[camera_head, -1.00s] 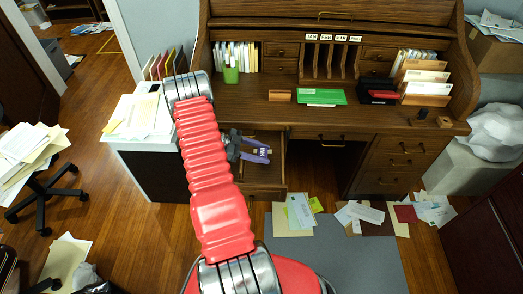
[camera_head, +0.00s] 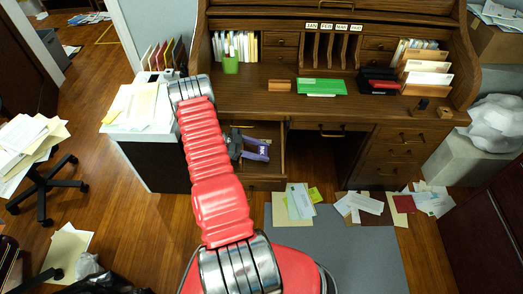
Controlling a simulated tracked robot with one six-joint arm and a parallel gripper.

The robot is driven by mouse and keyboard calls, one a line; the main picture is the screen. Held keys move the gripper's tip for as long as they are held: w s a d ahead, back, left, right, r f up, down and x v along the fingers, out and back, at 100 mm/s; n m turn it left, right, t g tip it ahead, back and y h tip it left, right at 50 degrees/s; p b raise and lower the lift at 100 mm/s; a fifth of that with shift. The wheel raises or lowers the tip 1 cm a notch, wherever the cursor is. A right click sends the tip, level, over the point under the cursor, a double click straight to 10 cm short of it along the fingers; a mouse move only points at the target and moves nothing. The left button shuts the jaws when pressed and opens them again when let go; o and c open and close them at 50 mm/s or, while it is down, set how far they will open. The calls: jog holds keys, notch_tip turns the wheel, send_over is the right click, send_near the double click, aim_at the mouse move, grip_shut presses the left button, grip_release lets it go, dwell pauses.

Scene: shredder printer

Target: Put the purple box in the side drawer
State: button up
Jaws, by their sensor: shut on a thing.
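My gripper (camera_head: 258,149) is at the left pedestal of the desk, over the open side drawer (camera_head: 262,184). It is shut on the purple box (camera_head: 254,152), which is small, carries a pale marking and is partly hidden by the jaws. The box appears within the drawer's outline in the camera view. I cannot tell whether it touches the drawer's floor. The drawer is pulled out, and my red arm covers its left part.
A white-topped cabinet (camera_head: 150,165) with papers stands left of the drawer. Papers (camera_head: 300,202) lie on the floor in front.

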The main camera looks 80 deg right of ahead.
aim_at(261, 151)
jog(key=o, duration=1.1)
jog(key=shift+r, duration=4.95)
